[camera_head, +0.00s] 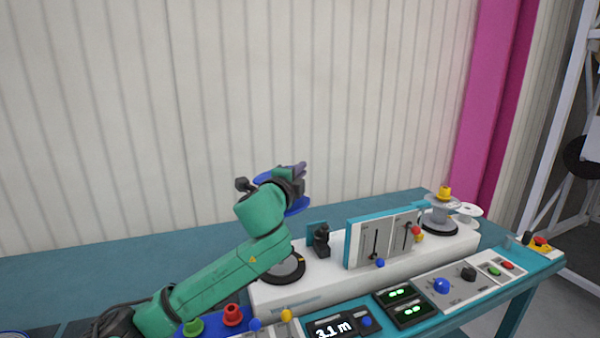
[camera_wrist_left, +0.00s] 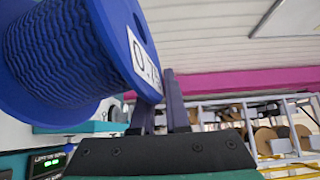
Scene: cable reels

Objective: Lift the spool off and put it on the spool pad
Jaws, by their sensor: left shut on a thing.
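The blue spool (camera_head: 297,207) is partly hidden behind my left arm in the head view, above the black round base (camera_head: 283,268) at the left end of the white machine. In the left wrist view, the spool (camera_wrist_left: 60,60) is tilted, wound with dark blue cable, and has a white label on its flange. My left gripper (camera_head: 299,170) is shut on the spool; its fingers (camera_wrist_left: 162,112) are at the flange rim. The spool looks clear of the base. I cannot identify the spool pad with certainty. My right gripper is not in view.
The white machine (camera_head: 335,280) carries a black guide (camera_head: 321,241), an upright lever panel (camera_head: 383,241) and a grey reel (camera_head: 440,215) with a yellow knob. Knobs and displays line the front. The teal table (camera_head: 120,262) is bare at the back left.

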